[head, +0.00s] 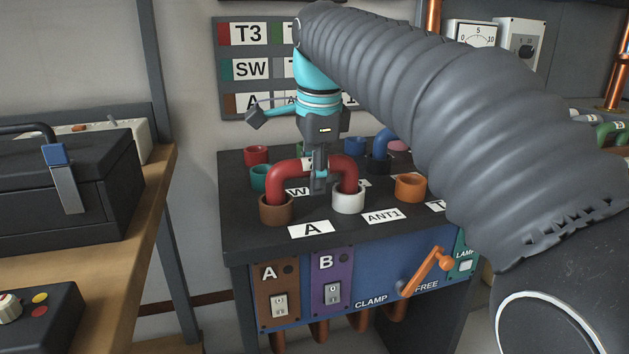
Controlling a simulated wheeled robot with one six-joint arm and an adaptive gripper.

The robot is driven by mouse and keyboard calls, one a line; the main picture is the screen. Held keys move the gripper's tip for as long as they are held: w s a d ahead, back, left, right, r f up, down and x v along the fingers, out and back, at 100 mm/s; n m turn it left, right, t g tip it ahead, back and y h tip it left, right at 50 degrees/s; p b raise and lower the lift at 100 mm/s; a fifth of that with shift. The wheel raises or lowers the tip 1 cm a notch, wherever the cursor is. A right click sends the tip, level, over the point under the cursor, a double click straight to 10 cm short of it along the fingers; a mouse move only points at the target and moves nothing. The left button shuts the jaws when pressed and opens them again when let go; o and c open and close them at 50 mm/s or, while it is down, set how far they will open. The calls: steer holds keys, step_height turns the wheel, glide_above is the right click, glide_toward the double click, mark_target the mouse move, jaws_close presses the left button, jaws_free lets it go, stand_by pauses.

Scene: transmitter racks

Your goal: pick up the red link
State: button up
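The red link (344,168) is a U-shaped red pipe. Its left end stands in a brown socket (276,210) and its right end in a white socket (349,200), on the dark top of the cabinet. My gripper (320,182) points down at the middle of the link's arch, with its fingers overlapping the pipe in the head view. The fingers show nearly edge-on, so I cannot tell whether they grip the link. The fingers and a small white label hide part of the arch.
A blue link (381,152) stands behind, to the right. Empty-looking orange (410,187), teal (261,177) and red (256,155) sockets surround the link. An orange clamp lever (428,270) is on the cabinet front. A bench with a black case (100,180) stands left.

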steer(key=shift+f, duration=0.4)
steer(key=shift+w, duration=0.1)
jaws_close()
steer(key=shift+r, duration=0.15)
